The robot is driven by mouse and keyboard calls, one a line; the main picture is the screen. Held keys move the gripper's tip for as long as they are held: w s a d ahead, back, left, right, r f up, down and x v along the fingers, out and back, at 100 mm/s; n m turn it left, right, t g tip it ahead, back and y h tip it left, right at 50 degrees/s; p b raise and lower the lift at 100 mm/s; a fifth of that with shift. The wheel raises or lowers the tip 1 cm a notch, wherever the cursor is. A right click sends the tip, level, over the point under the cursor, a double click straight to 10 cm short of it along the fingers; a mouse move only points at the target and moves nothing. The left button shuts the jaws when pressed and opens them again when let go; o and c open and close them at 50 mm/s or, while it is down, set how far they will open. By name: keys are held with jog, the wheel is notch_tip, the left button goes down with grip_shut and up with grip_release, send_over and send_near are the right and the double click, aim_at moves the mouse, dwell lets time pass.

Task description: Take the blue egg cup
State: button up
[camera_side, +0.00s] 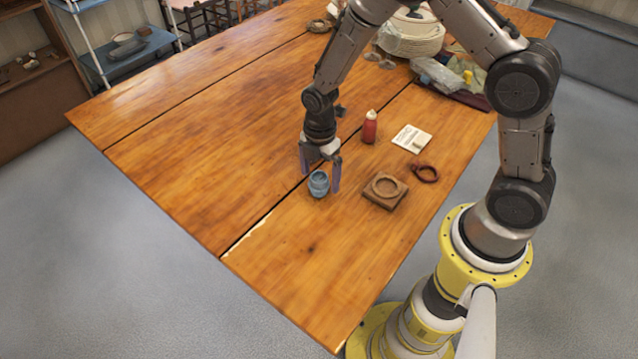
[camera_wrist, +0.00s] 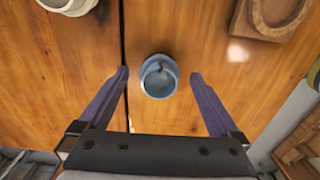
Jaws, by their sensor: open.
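The blue egg cup (camera_side: 318,184) stands upright on the wooden table near a dark seam between boards. In the wrist view the egg cup (camera_wrist: 158,76) shows from above, roughly centred ahead of and between my fingertips. My gripper (camera_side: 321,176) is open and low over the table, with its fingers reaching down around the cup's position. In the wrist view my gripper (camera_wrist: 158,76) has a purple finger on each side of the cup, with a visible gap on both sides. The cup's lower part is hidden in the wrist view.
A square wooden block with a round recess (camera_side: 384,191) lies right of the cup. A dark red ring-like object (camera_side: 425,173), a red bottle (camera_side: 370,128) and a white card (camera_side: 412,139) lie farther right and back.

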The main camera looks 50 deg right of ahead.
jog(key=shift+f, duration=0.7)
jog(key=c, duration=1.4)
jog(key=shift+r, duration=0.1)
